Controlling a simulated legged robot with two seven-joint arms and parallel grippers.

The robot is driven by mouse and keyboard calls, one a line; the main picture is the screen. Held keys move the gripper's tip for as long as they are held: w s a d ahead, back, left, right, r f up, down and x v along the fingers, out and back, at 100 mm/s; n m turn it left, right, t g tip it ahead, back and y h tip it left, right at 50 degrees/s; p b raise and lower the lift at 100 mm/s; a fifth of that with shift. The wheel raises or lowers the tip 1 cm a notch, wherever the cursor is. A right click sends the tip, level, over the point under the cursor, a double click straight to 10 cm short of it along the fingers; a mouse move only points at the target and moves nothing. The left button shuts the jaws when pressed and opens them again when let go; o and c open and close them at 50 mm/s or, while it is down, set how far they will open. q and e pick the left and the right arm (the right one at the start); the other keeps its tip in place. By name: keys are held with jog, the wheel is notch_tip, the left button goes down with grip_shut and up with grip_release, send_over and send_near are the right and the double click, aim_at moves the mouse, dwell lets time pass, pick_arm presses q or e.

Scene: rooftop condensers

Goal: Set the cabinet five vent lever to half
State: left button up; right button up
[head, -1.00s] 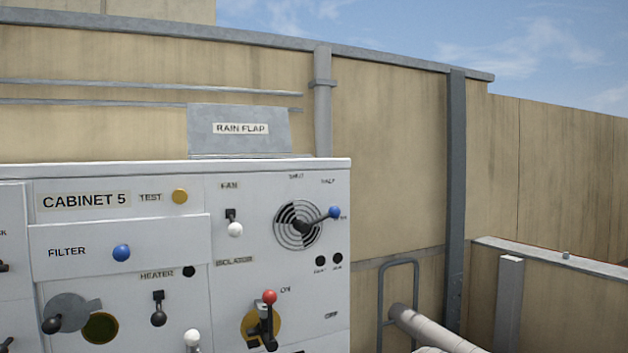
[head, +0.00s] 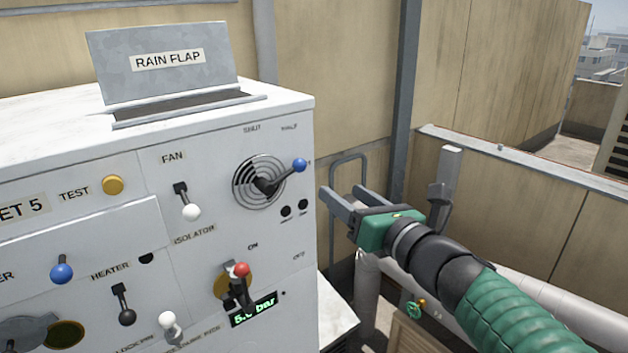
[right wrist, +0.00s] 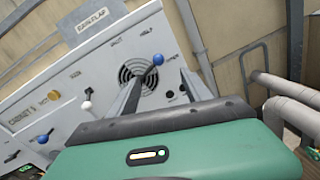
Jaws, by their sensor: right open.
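The vent lever (head: 282,178) is a dark arm with a blue knob on a round slotted vent (head: 257,183), at the upper right of the white Cabinet 5 panel. It points right and slightly up, below the HALF label (head: 289,127); SHUT is at the top. A third label by the knob is mostly hidden. My right gripper (head: 340,190) is open and empty, right of the cabinet and apart from the lever. In the right wrist view the blue knob (right wrist: 158,60) shows between and beyond the open fingers (right wrist: 160,77). My left gripper is not in view.
A red-knobbed isolator lever (head: 240,270) sits below the vent; a white-knobbed fan lever (head: 190,211) is to its left. The rain flap (head: 162,62) stands raised on top. A metal rail (head: 340,180) and pipes are right of the cabinet.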

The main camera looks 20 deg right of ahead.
aim_at(305, 166)
jog(key=p+x, duration=0.1)
jog(key=x, duration=0.3)
jog(key=a+p+x, duration=0.1)
jog(key=x, duration=0.3)
jog(key=a+p+x, duration=0.1)
jog(key=x, duration=0.3)
jog(key=shift+a+r, duration=0.1)
jog(key=shift+r, duration=0.05)
jog(key=w+p, duration=0.2)
jog(key=w, duration=0.1)
jog(key=shift+w+d, duration=0.2)
jog(key=shift+d, duration=0.15)
jog(key=shift+w+d, duration=0.25)
jog(key=shift+w, duration=0.1)
jog(key=shift+a, duration=0.4)
jog(key=c, duration=0.3)
jog(key=shift+a, duration=0.4)
jog(key=c, duration=0.5)
jog(key=shift+d, duration=0.2)
jog(key=c, duration=0.4)
jog(key=shift+d+f, duration=0.1)
jog(key=shift+f, duration=0.1)
grip_shut()
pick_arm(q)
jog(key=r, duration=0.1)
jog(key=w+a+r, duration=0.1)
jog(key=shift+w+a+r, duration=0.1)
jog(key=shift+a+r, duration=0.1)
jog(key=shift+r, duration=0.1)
